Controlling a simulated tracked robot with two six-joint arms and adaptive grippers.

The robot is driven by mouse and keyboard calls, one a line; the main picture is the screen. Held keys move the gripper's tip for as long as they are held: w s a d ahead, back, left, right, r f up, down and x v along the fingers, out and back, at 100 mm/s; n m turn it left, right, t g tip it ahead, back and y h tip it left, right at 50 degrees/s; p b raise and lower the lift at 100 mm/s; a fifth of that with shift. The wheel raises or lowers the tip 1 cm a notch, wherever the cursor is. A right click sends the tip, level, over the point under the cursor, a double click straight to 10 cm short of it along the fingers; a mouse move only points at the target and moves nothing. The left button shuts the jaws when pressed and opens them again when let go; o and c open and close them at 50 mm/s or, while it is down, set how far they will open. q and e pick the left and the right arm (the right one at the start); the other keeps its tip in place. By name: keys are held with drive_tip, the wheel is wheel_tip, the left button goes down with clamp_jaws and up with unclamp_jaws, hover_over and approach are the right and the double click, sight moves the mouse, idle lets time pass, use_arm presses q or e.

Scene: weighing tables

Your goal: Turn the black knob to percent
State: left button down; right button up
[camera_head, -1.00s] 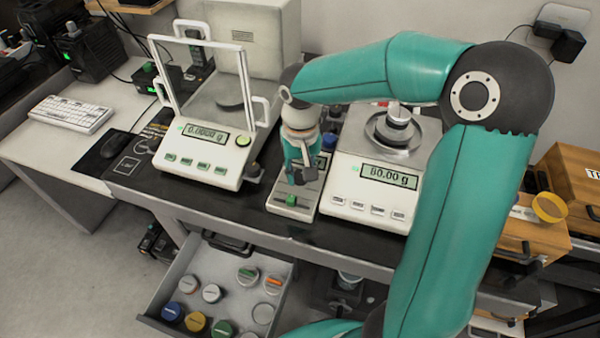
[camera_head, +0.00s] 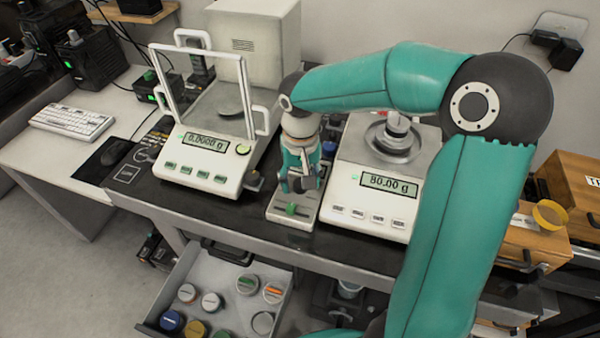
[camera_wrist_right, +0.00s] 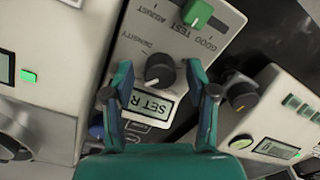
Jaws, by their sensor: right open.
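The black knob (camera_wrist_right: 160,70) shows in the right wrist view on a pale control box (camera_wrist_right: 140,40), near the printed word DENSITY and a small display (camera_wrist_right: 152,103) that reads "SET" and a partly cut letter. My right gripper (camera_wrist_right: 160,92) is open, with one finger to each side of the knob and gaps between. In the head view my right gripper (camera_head: 300,183) points down over the same box (camera_head: 290,208) between the two scales and hides the knob. No label reading percent is legible. My left gripper is not in view.
A green knob (camera_wrist_right: 197,13) sits on the same box. The left scale (camera_head: 205,160) with a glass shield reads 0.0000 g; the right scale (camera_head: 375,190) reads 80.00 g and bears a metal weight. An open drawer (camera_head: 185,268) with several jars is below the table.

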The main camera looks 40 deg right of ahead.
sight(300, 182)
wheel_tip(300, 182, up, 12)
idle(0.5)
drive_tip(key=shift+f, duration=0.1)
